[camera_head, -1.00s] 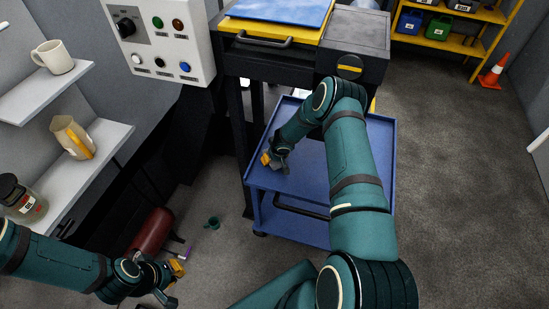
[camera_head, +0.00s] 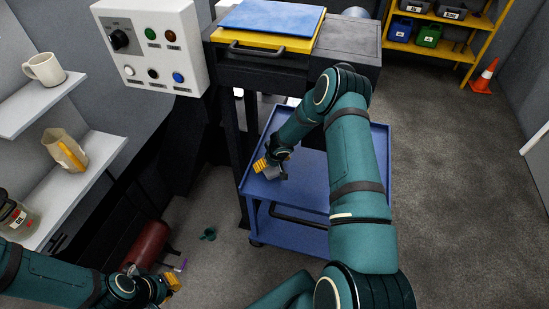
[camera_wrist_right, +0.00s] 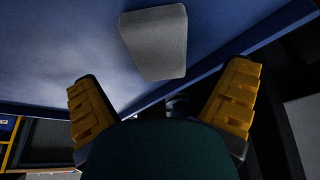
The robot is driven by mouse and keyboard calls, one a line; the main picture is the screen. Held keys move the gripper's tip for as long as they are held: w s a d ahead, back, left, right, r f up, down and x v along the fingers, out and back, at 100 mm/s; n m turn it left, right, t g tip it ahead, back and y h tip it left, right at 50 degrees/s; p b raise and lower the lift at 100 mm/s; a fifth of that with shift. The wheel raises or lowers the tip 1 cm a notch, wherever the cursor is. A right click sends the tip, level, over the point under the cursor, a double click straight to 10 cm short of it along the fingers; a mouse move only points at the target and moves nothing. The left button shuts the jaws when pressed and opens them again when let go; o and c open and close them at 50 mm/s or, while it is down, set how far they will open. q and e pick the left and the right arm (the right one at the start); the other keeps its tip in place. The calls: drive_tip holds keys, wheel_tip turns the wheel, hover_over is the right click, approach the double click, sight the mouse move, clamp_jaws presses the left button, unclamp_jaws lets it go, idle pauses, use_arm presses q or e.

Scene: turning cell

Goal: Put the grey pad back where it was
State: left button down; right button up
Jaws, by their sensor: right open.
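The grey pad (camera_wrist_right: 155,42) is a pale block with rounded edges. In the right wrist view it lies against the blue surface of the trolley (camera_head: 310,172), ahead of my right gripper. My right gripper (camera_wrist_right: 163,100) is open, its two yellow fingers wide apart with nothing between them. In the head view my right gripper (camera_head: 272,163) is low over the left part of the trolley's blue top tray, and the pad cannot be clearly told from the gripper there. My left gripper (camera_head: 168,287) is at the lower left, near the floor area; its opening is unclear.
A dark machine bench with a yellow tray (camera_head: 262,41) and blue panel (camera_head: 272,16) stands behind the trolley. A control box (camera_head: 152,45) and shelves with a mug (camera_head: 45,69) and jug (camera_head: 66,150) are left. A red cylinder (camera_head: 148,245) and green cup (camera_head: 208,234) are on the floor.

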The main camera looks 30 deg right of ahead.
drive_tip(key=v, duration=0.7)
drive_tip(key=s+a+g+y, duration=0.15)
drive_tip(key=s+a, duration=0.35)
drive_tip(key=a, duration=0.5)
drive_tip(key=s+a+y, duration=0.3)
drive_tip(key=s+a, duration=0.2)
drive_tip(key=a, duration=0.5)
drive_tip(key=s+a+r+g, duration=0.1)
drive_tip(key=s+a, duration=0.6)
drive_tip(key=s, duration=0.5)
drive_tip(key=shift+s+a+m, duration=0.2)
drive_tip(key=shift+s+m, duration=0.1)
drive_tip(key=shift+m, duration=0.1)
drive_tip(key=shift+r, duration=0.1)
